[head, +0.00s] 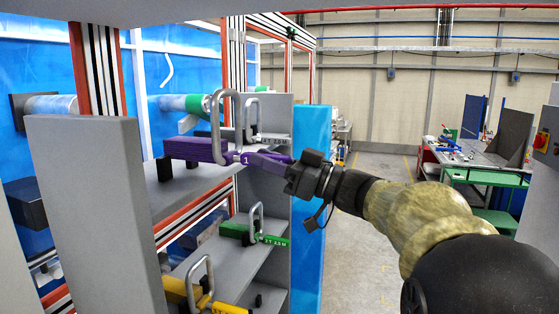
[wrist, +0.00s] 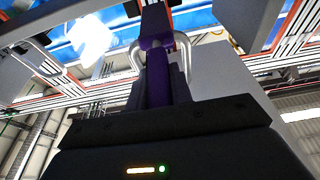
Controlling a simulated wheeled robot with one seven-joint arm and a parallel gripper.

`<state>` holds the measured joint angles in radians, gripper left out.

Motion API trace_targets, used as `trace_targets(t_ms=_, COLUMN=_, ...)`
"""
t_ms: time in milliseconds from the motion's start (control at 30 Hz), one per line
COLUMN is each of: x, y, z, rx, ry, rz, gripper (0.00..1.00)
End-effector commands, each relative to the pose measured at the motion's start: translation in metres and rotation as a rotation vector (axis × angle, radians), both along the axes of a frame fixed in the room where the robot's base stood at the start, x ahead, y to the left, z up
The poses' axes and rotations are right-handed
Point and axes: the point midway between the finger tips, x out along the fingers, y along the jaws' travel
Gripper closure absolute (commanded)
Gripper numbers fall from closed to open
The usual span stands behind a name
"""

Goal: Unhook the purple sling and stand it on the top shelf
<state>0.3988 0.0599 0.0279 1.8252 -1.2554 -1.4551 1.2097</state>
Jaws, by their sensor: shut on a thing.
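The purple sling (head: 200,151) has a purple body, a grey metal loop standing up from it and a purple tag bar on its right. My gripper (head: 296,172) is shut on the right end of this bar, coming from the right. The sling lies level at the front of the top shelf (head: 180,194), by a black block. I cannot tell whether it touches the shelf. In the wrist view the purple sling (wrist: 158,80) runs straight out from the jaws, with grey loop metal on both sides. The fingertips are partly hidden.
Another grey-looped sling (head: 254,122) with a grey tag is behind the purple one. A green sling (head: 240,231) stands on the shelf below, a yellow one (head: 190,292) lower. A grey side panel (head: 92,205) is at left. Open floor (head: 365,235) lies right of the rack.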

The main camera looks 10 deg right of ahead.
Motion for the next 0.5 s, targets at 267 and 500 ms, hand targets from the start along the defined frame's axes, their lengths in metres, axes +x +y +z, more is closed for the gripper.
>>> trace_targets(t_ms=267, x=0.011, y=0.018, z=-0.002, rx=0.003, ry=-0.003, rz=0.002, gripper=1.0)
trace_targets(t_ms=500, x=0.021, y=0.033, z=-0.004, rx=0.002, ry=-0.003, rz=0.002, gripper=1.0)
